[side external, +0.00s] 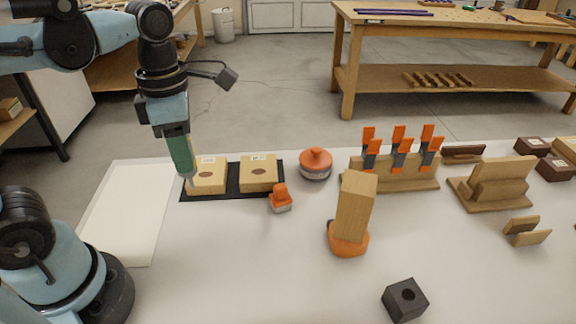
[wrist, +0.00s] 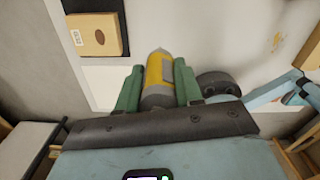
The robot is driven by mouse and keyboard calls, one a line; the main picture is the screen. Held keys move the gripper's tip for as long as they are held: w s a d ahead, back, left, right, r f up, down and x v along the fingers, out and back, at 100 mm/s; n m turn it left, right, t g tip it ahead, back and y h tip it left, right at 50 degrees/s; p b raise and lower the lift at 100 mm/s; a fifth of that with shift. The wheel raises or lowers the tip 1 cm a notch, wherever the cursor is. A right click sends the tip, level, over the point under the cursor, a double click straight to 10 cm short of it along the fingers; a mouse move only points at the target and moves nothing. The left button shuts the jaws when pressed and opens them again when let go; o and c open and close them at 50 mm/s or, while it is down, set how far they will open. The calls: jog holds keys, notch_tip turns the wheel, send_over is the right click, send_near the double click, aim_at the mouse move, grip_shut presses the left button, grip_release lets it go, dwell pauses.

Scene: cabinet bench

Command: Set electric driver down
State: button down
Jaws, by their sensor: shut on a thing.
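My gripper (side external: 183,160) has green fingers and points down above the left end of the black mat (side external: 232,178). In the wrist view my gripper (wrist: 158,88) is shut on the electric driver (wrist: 157,75), a yellow and grey cylinder between the fingers. In the side view the fingers mostly hide the driver; only a pale end (side external: 190,182) shows below them, close to the left wooden box (side external: 208,178). I cannot tell whether the driver touches the surface below.
A white panel (side external: 128,215) lies left of the mat. A second wooden box (side external: 258,175) stands on the mat. An orange-topped round tool (side external: 316,163), a small orange item (side external: 280,198) and a wooden block on an orange base (side external: 352,210) stand rightward.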

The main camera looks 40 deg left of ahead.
jog(key=s+d+m, duration=0.6)
jog(key=d+m, duration=0.1)
jog(key=d, duration=0.2)
jog(key=s+d+m, duration=0.6)
jog(key=d, duration=0.3)
jog(key=shift+w+a+f, duration=0.9)
jog(key=shift+w+f, duration=0.85)
jog(key=shift+f, duration=0.05)
jog(key=shift+w+a+f, duration=0.95)
jog(key=shift+w+f, duration=0.85)
jog(key=shift+w+a+f, duration=0.9)
jog(key=shift+w+f, duration=0.85)
jog(key=shift+f, duration=0.05)
jog(key=shift+f, duration=0.15)
jog(key=c, duration=0.7)
grip_release()
jog(key=shift+c, duration=0.2)
